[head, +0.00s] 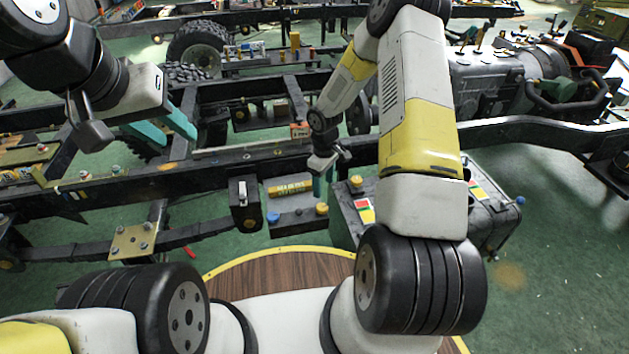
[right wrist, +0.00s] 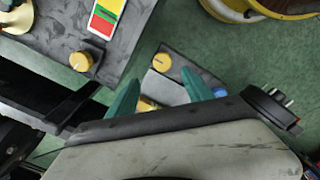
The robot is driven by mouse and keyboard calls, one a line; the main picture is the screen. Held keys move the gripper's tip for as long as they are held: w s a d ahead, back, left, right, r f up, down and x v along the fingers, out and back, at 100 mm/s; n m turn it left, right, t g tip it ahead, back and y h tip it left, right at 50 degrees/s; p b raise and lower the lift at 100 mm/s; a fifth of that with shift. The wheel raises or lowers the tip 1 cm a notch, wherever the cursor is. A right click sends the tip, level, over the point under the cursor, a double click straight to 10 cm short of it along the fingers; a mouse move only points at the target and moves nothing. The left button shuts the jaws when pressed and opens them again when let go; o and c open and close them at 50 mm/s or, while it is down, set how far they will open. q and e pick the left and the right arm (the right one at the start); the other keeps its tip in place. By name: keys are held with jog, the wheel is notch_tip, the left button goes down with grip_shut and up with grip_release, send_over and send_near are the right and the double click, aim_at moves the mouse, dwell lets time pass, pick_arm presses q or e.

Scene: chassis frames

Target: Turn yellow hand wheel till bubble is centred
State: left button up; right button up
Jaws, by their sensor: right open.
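A small grey unit (head: 297,217) below the frame rail carries a yellow cylinder with dark markings (head: 290,187), a yellow round knob (head: 321,208) and a blue knob (head: 272,217). I cannot tell for sure which part is the hand wheel, and no bubble can be made out. In the right wrist view, a yellow knob (right wrist: 162,61) lies just beyond the fingertips. My right gripper (head: 321,190) is over the unit's right end; in the right wrist view its teal fingers (right wrist: 164,88) are apart with nothing gripped. My left gripper (head: 180,138) is open and empty above the rails at left.
A grey box (head: 345,222) with coloured labels stands right beside the unit, with another yellow knob (head: 356,181) on top. Dark chassis rails (head: 110,190) run across behind. A round wooden top with a yellow rim (head: 280,265) is in front. Green floor (head: 560,230) is clear at right.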

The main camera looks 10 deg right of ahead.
aim_at(322, 206)
notch_tip(322, 206, down, 2)
jog(key=shift+s+a+f, duration=0.1)
jog(key=shift+a+f, duration=0.05)
jog(key=shift+f, duration=0.05)
notch_tip(322, 206, down, 7)
jog(key=shift+f, duration=0.15)
grip_shut()
